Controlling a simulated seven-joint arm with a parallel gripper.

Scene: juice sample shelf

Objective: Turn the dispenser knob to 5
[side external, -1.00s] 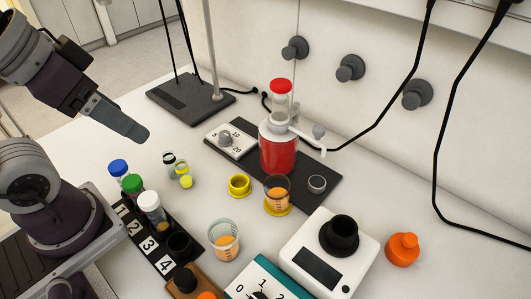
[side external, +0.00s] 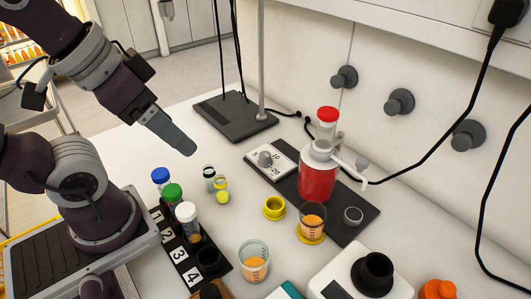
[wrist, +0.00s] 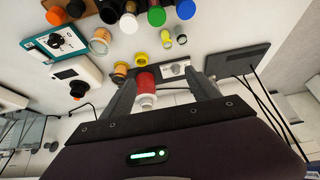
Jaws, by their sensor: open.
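The dispenser knob (side external: 265,158) is a grey knob on a white dial plate with 5, 10 and 20 printed on it. I cannot tell exactly which mark it points to. The plate lies beside the red dispenser bottle (side external: 318,176) on a dark base (side external: 352,219). In the wrist view the dial plate (wrist: 174,70) shows between my fingers, close to the right one, with the bottle (wrist: 145,84) to its left. My gripper (side external: 186,149) is raised above the table, left of the knob and apart from it. In the wrist view my gripper (wrist: 161,78) is open and empty.
Capped vials stand in a numbered black rack (side external: 181,252). A yellow cup (side external: 274,208), small jars (side external: 222,188) and a beaker (side external: 254,260) stand between rack and dispenser. A stand base (side external: 235,117) with a tall rod and cables is behind the knob.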

